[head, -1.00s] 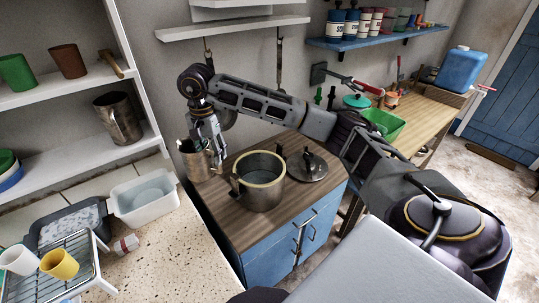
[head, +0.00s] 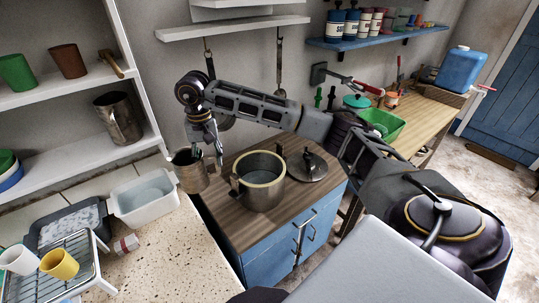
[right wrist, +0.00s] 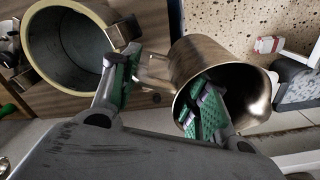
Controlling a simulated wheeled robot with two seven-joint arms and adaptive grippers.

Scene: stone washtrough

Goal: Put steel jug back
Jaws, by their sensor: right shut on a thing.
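My right gripper (head: 206,152) is shut on the wall of a steel jug (head: 194,180), a dull brownish metal pot. It holds the jug between the cabinet's left edge and the speckled counter. In the right wrist view, one finger of the gripper (right wrist: 166,92) is inside the jug (right wrist: 205,58) and the other is outside, near its handle. The jug's mouth faces the camera there. A similar metal jug (head: 119,120) stands on the left shelf unit's lower shelf (head: 80,155). My left gripper is not in view.
A large pot (head: 260,190) stands on the wooden cabinet top (head: 235,235), close right of the held jug, with a lid (head: 308,168) beside it. A white basin (head: 145,198) is to the left, near a dish rack (head: 72,265) with cups. Utensils hang behind the arm.

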